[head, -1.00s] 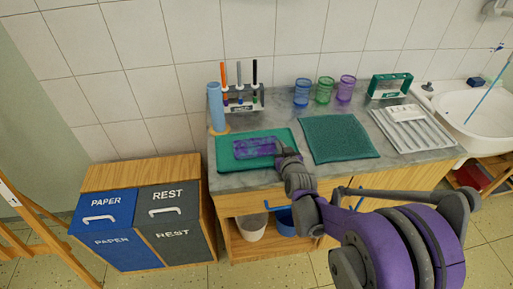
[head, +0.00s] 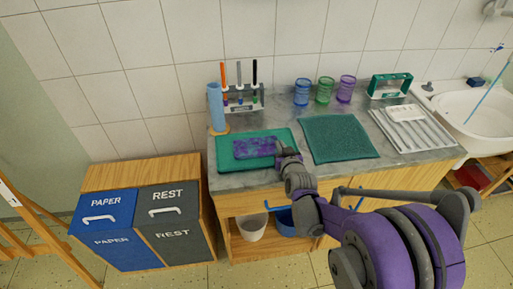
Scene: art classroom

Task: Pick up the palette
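A purple, paint-stained palette (head: 252,148) lies over the green tray (head: 228,160) on the grey counter. My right gripper (head: 281,148) is at the palette's right end, reaching in from the lower right. Its fingertips are small and partly hidden by the wrist, so I cannot tell whether they are closed on the palette. My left gripper is not in the head view.
Right of the tray lies a dark green mat (head: 338,138), then a white ribbed drainer (head: 415,128) and a sink (head: 480,115). A marker rack (head: 243,97), a blue roll (head: 216,105) and coloured cups (head: 324,91) stand behind. Waste bins (head: 170,222) stand left.

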